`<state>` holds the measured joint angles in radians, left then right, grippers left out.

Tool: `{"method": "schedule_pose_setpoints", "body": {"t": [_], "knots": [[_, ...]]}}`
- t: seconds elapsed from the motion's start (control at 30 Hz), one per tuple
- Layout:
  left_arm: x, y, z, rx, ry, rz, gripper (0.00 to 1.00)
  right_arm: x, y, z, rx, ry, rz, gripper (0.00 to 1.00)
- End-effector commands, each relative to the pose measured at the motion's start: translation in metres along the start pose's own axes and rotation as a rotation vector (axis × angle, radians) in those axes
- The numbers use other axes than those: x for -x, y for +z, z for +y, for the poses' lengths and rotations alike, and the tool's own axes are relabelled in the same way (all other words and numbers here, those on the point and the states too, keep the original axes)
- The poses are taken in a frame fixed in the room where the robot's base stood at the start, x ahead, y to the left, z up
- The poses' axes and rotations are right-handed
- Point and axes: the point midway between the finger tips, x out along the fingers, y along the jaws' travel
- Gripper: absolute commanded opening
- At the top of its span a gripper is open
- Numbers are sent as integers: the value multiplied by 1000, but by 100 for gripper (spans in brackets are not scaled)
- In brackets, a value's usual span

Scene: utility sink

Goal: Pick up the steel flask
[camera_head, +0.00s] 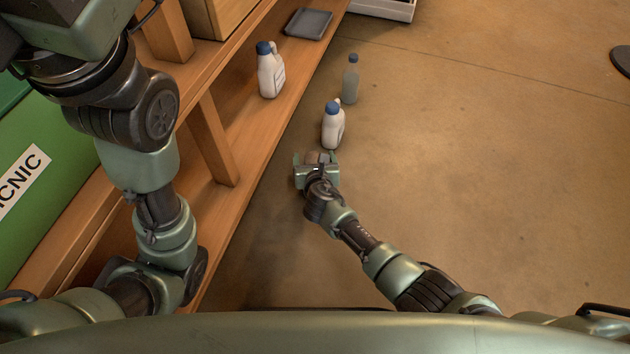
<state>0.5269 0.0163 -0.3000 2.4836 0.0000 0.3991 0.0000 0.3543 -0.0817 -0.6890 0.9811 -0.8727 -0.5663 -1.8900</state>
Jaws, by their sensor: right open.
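My right gripper (316,167) is open, low over the floor beside the wooden shelf. A small rounded grey-brown shape (317,157) shows between its fingers; I cannot tell whether it is the steel flask or part of the gripper.
A second white jug with a blue cap (269,72) stands on the lower board of the wooden shelf (228,142). A dark grey tray (309,23) lies farther along. A green box (55,165) is at left.

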Motion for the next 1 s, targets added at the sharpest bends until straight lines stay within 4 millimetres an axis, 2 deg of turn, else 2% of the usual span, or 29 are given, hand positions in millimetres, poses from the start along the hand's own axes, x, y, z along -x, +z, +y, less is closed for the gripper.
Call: {"method": "schedule_pose_setpoints", "body": {"t": [0.23, 0.5, 0.53, 1.0], "knots": [[-1, -1, 0, 0, 1, 3, 0, -1, 0, 0, 0, 0, 1, 79], [-1, -1, 0, 0, 1, 3, 0, 0, -1, 0, 0, 0, 2, 4], [-1, 0, 0, 0, 1, 3, 0, 0, -1, 0, 0, 0, 2, 0], [-6, 0, -1, 1, -1, 5, 0, 3, 5, 0, -1, 0, 3, 0]]}}
